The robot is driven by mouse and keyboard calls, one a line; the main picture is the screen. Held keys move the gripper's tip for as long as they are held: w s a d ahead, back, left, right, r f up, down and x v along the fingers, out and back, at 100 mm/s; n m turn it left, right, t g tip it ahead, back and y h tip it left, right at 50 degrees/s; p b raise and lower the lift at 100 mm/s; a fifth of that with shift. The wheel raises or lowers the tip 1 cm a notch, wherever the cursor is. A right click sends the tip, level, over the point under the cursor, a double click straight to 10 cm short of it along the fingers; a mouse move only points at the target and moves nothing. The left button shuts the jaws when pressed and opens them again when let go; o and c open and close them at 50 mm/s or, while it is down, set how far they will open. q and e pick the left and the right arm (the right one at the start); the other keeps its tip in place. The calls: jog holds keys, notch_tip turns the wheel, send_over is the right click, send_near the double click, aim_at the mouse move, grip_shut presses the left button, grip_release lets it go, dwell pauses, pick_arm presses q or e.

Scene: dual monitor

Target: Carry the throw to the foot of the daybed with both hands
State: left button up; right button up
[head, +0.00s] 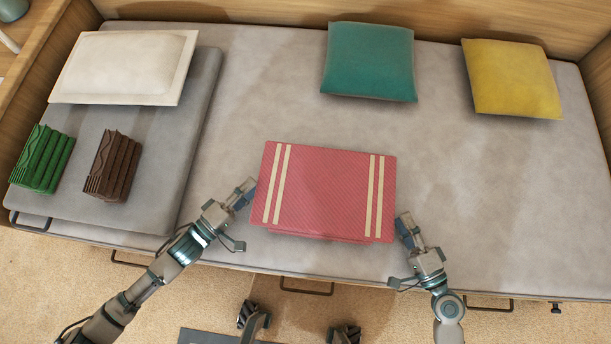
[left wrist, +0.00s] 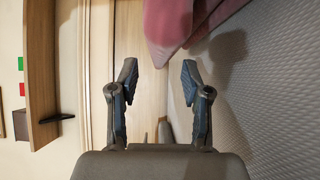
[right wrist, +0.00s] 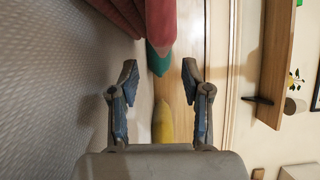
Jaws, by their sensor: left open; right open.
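The folded throw (head: 325,185), red with cream stripes near both ends, lies flat at the front middle of the daybed (head: 480,190). My left gripper (head: 242,216) is open and empty beside the throw's left edge. In the left wrist view a red edge of the throw (left wrist: 170,22) shows just beyond the open fingers (left wrist: 158,80). My right gripper (head: 401,252) is open and empty by the throw's lower right corner. In the right wrist view a red edge of the throw (right wrist: 160,20) shows ahead of the fingers (right wrist: 160,80). Contact with the throw cannot be told.
A teal cushion (head: 370,62) and a yellow cushion (head: 512,78) lie along the back. At left, a grey pad (head: 170,150) bears a white pillow (head: 125,65), a green folded item (head: 42,160) and a brown one (head: 112,165). The mattress right of the throw is clear.

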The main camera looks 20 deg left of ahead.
aim_at(260, 176)
pick_arm(q)
jog(key=w, duration=0.2)
jog(key=w+d, duration=0.1)
jog(key=w, duration=0.1)
jog(key=shift+f, duration=0.15)
pick_arm(e)
jog(key=x, duration=0.5)
jog(key=shift+s+a+r, duration=0.15)
jog(key=shift+a, duration=0.4)
pick_arm(q)
jog(key=shift+d, duration=0.2)
jog(key=shift+w+d, duration=0.1)
jog(key=shift+d, duration=0.35)
pick_arm(e)
jog(key=shift+d, duration=0.35)
pick_arm(q)
jog(key=shift+a, duration=0.35)
grip_shut()
pick_arm(e)
jog(key=shift+a, duration=0.3)
grip_shut()
